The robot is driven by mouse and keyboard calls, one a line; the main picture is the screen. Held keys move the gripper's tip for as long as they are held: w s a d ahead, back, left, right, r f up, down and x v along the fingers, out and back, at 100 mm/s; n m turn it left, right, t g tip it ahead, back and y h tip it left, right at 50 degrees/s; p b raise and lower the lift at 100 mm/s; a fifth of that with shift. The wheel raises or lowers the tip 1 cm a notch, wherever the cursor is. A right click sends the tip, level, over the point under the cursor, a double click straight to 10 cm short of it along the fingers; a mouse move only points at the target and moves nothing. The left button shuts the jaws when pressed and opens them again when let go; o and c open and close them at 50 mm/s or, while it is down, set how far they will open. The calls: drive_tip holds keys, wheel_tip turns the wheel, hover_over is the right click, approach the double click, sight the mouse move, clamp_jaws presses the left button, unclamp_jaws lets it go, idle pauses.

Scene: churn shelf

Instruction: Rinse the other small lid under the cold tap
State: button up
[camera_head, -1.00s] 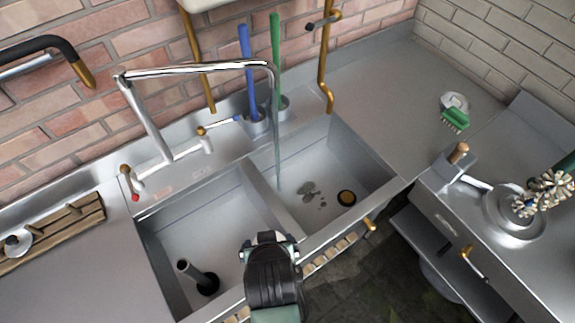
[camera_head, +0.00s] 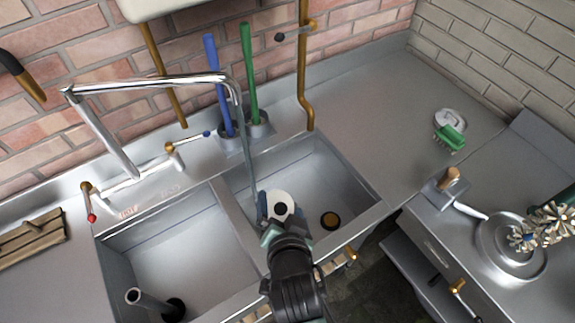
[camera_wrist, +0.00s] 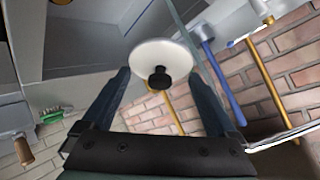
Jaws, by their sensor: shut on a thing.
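The small lid (camera_head: 281,204) is a white disc with a black knob. My gripper (camera_head: 279,226) is shut on it and holds it over the right basin (camera_head: 345,185). In the wrist view the lid (camera_wrist: 172,60) sits between the two fingers (camera_wrist: 160,85), its knob facing the camera. The swing tap's spout (camera_head: 150,82) reaches over the right basin, and a thin water stream (camera_head: 246,150) falls from it. The stream comes down close to the lid's left edge; I cannot tell whether it touches. The blue-tipped tap handle (camera_head: 205,134) is behind the basins.
Blue (camera_head: 216,75) and green (camera_head: 249,75) handles stand behind the right basin. A green brush (camera_head: 449,137) lies by a white round item on the right counter. A wooden rack (camera_head: 30,236) is at left.

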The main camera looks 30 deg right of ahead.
sight(277, 194)
drive_tip(key=shift+d+r+m+t+h, duration=0.2)
drive_tip(key=shift+d+m+t+h, duration=0.1)
drive_tip(key=shift+d+m+h, duration=0.25)
drive_tip(key=shift+w+d, duration=0.1)
drive_tip(key=shift+w, duration=0.15)
drive_tip(key=w+f+b, duration=0.1)
drive_tip(key=w+b, duration=0.1)
drive_tip(key=w, duration=0.2)
drive_tip(key=w+f+b, duration=0.1)
drive_tip(key=w+b, duration=0.2)
drive_tip(key=w+f+b, duration=0.1)
drive_tip(key=w+b, duration=0.1)
drive_tip(key=w, duration=0.2)
drive_tip(key=shift+w+a+f, duration=0.2)
drive_tip(key=shift+w+f, duration=0.1)
drive_tip(key=shift+f, duration=0.05)
drive_tip(key=shift+w+f+b, duration=0.15)
drive_tip(key=shift+w+b, duration=0.55)
drive_tip(key=shift+w, duration=0.15)
idle(3.3)
drive_tip(key=shift+s+d+r+p, duration=0.1)
drive_tip(key=shift+s+r+p, duration=0.75)
drive_tip(key=shift+s+p, duration=0.7)
drive_tip(key=shift+s+r+p, duration=0.85)
drive_tip(key=shift+s+p, duration=0.3)
drive_tip(key=shift+s, duration=0.65)
drive_tip(key=shift+s+d+r+p, duration=0.1)
drive_tip(key=shift+s+r+p, duration=0.75)
drive_tip(key=shift+s+p, duration=0.7)
